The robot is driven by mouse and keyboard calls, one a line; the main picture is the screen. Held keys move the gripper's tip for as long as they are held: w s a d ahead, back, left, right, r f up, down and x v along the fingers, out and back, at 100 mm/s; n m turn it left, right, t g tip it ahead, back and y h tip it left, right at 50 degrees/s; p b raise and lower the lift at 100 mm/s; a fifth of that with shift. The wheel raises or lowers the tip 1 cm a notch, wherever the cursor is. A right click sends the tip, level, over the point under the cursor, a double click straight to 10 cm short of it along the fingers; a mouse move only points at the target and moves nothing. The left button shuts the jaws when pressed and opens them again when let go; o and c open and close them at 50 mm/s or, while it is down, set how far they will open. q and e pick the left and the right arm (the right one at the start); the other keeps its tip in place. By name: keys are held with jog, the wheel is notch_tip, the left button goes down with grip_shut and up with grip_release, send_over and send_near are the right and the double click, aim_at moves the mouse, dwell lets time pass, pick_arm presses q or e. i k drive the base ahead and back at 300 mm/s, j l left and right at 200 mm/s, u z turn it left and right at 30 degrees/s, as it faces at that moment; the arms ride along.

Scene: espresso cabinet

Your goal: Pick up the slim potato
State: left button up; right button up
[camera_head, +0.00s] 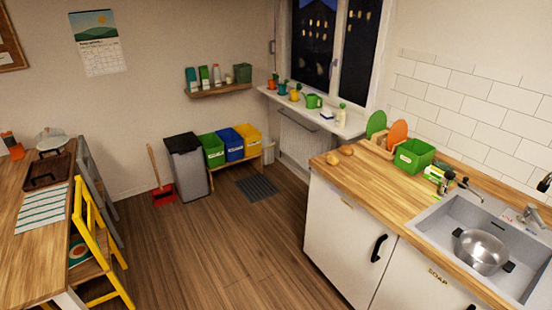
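Two small yellow-brown potatoes lie on the wooden countertop (385,190) near its far left corner. The nearer-left potato (332,159) looks rounder. The other potato (347,150), just behind it to the right, looks a little longer and flatter. They are small in the picture, so I cannot tell for certain which is the slim one. They lie close together, beside the wooden rack. Neither of my grippers can be made out in the head view.
Right of the potatoes stand a rack with a green board (376,123) and an orange board (397,134), then a green bin (414,156). A sink (470,225) holds a metal pot (481,251). The counter's front left part is clear. A yellow chair (95,245) stands left; floor between is open.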

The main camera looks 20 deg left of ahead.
aim_at(332, 160)
jog(key=u, duration=0.2)
jog(key=z, duration=0.55)
jog(key=i+j+z, duration=0.15)
jog(key=j+z, duration=0.25)
jog(key=i+j+z, duration=0.15)
jog(key=z, duration=0.25)
jog(key=j+z, duration=0.8)
jog(key=i+j, duration=0.05)
jog(key=j, duration=0.1)
